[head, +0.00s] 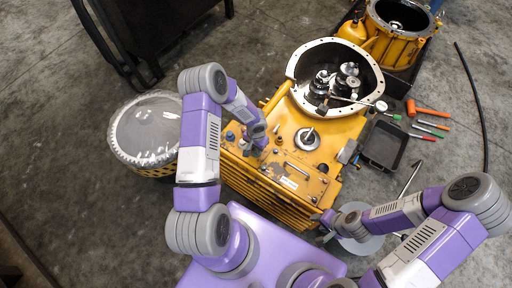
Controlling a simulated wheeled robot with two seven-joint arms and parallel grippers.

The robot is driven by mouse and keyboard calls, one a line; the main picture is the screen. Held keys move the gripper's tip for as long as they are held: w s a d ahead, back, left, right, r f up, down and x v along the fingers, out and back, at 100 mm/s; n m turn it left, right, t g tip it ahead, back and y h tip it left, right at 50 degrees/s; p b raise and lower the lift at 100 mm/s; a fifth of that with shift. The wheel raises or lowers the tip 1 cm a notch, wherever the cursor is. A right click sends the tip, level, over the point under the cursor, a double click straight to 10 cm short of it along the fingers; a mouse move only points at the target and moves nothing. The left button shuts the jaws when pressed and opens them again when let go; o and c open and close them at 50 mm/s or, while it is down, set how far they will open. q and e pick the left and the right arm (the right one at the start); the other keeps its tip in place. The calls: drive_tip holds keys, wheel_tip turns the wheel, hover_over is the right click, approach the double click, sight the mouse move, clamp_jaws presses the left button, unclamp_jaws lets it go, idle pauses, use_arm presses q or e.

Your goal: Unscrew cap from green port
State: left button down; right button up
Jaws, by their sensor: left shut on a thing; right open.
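The yellow transmission housing (323,150) stands in the middle, with its round bell opening toward the back. My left gripper (262,144) reaches down to the left part of the housing's top. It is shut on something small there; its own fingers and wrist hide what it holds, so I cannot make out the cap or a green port. My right gripper (322,219) is open beside the housing's front right corner, holding nothing that I can see.
A clear-covered round basket (145,128) stands left of the housing. To the right are a black tray (384,146), an orange-handled hammer (430,111) and several screwdrivers. A second yellow housing (396,45) is at the back right. A grey disc (358,246) lies under my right arm.

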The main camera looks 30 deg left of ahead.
idle(0.3)
use_arm(q)
drive_tip(key=n+b, duration=0.4)
drive_tip(key=shift+f, duration=0.2)
drive_tip(key=shift+n, duration=0.5)
drive_tip(key=shift+r, duration=0.2)
drive_tip(key=shift+n+b, duration=0.4)
drive_tip(key=shift+b, duration=0.15)
drive_tip(key=shift+f+n+b, duration=0.1)
drive_tip(key=shift+n+b, duration=0.35)
drive_tip(key=shift+n, duration=0.35)
drive_tip(key=n, duration=0.2)
drive_tip(key=shift+n, duration=0.3)
